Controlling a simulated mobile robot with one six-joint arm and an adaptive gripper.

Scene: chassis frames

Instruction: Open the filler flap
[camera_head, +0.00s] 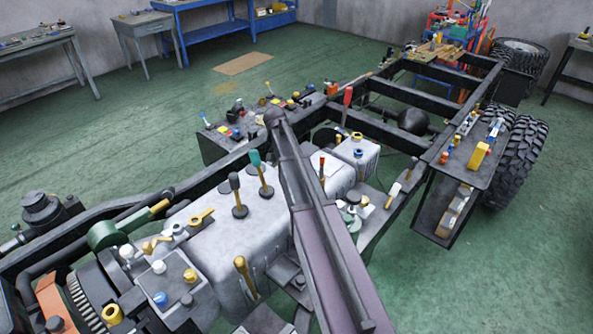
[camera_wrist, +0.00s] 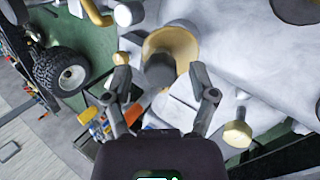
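My gripper (camera_wrist: 161,86) is open in the wrist view, its two dark fingers spread apart. Just beyond the fingertips is a dark grey round piece (camera_wrist: 158,70) with a flared tan-yellow collar (camera_wrist: 183,44) behind it, on a pale grey housing. I cannot tell whether this is the filler flap; no part is clearly recognisable as one. Nothing shows held between the fingers, and contact cannot be judged. In the head view, my arm crosses the middle of the chassis and my gripper cannot be made out.
The silver housing (camera_head: 222,232) carries several upright levers, including a teal-topped one (camera_head: 261,174). Chassis rails (camera_head: 437,102) and a tyre (camera_head: 517,160) lie beyond. Green floor is clear at right.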

